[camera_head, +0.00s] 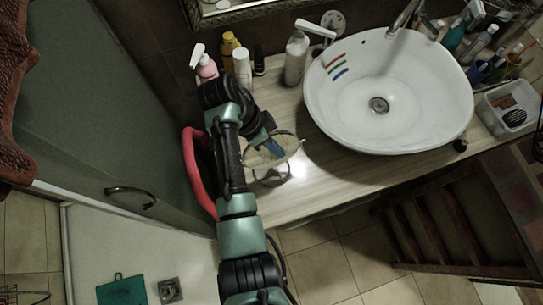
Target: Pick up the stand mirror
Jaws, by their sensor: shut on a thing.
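The stand mirror (259,160) is a small oval mirror with a thin metal frame and base. It is at the front left part of the wooden counter, left of the basin, and looks tilted. My gripper (275,150) reaches over it from above left and is shut on the stand mirror near its upper edge. The exact contact is small and partly covered by my arm. I cannot tell whether the base touches the counter.
A white basin (385,125) fills the counter's middle. A white pump bottle (296,58), pink bottle (207,68) and yellow bottle (230,45) stand at the back. A red curved object (195,170) lies left of my arm.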

